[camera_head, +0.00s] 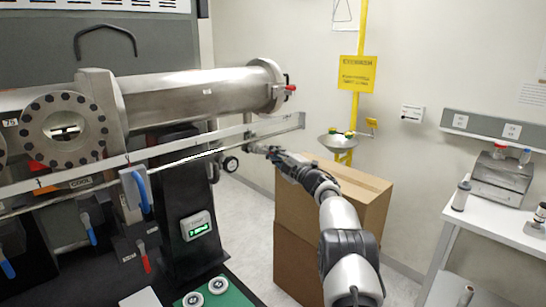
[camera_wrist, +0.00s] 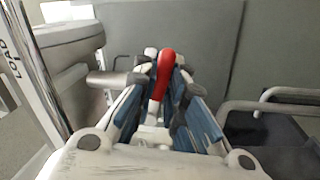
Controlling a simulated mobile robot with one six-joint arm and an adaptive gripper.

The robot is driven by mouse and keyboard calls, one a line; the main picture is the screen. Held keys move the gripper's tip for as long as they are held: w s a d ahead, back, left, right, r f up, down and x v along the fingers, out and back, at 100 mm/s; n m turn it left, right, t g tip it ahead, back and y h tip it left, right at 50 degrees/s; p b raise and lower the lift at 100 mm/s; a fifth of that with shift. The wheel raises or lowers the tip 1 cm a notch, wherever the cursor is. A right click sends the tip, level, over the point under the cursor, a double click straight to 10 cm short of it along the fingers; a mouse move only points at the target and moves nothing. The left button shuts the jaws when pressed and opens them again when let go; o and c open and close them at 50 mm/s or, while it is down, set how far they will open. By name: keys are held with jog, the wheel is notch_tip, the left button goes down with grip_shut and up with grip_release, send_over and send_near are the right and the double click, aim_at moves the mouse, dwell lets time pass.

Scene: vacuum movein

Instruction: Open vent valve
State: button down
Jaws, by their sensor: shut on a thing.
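My gripper (camera_head: 262,150) is at the right end of the long metal rail in the head view, in front of the chamber. In the wrist view my gripper (camera_wrist: 164,84) is shut on a red handle (camera_wrist: 165,70), which stands between the two blue-padded fingers. The handle's lower part is partly hidden by the fingers. The held handle cannot be made out in the head view. No label shows that names it as the vent valve.
A steel cylinder chamber (camera_head: 195,95) with another red-tipped handle (camera_head: 290,87) lies above the rail (camera_head: 215,138). Blue handles and a lower red handle (camera_head: 145,258) hang at left. Cardboard boxes (camera_head: 350,193) stand beside my arm. A white bench (camera_head: 495,225) is at right.

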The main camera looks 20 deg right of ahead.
jog(key=shift+d+r+n+g+y+p, duration=0.15)
jog(key=shift+r+n+y+p, duration=0.2)
jog(key=shift+n+p, duration=0.65)
jog(key=shift+a+r+n+g+y+p, duration=0.2)
jog(key=shift+r+n+p, duration=0.3)
jog(key=shift+n, duration=0.9)
jog(key=shift+w, duration=0.1)
jog(key=c, duration=1.6)
grip_release()
jog(key=shift+r, duration=0.15)
jog(key=shift+c, duration=0.2)
jog(key=shift+s+d, duration=0.2)
jog(key=v, duration=1.1)
jog(key=shift+s+f, duration=0.3)
jog(key=shift+s, duration=0.05)
jog(key=shift+d, duration=0.2)
jog(key=shift+r, duration=0.1)
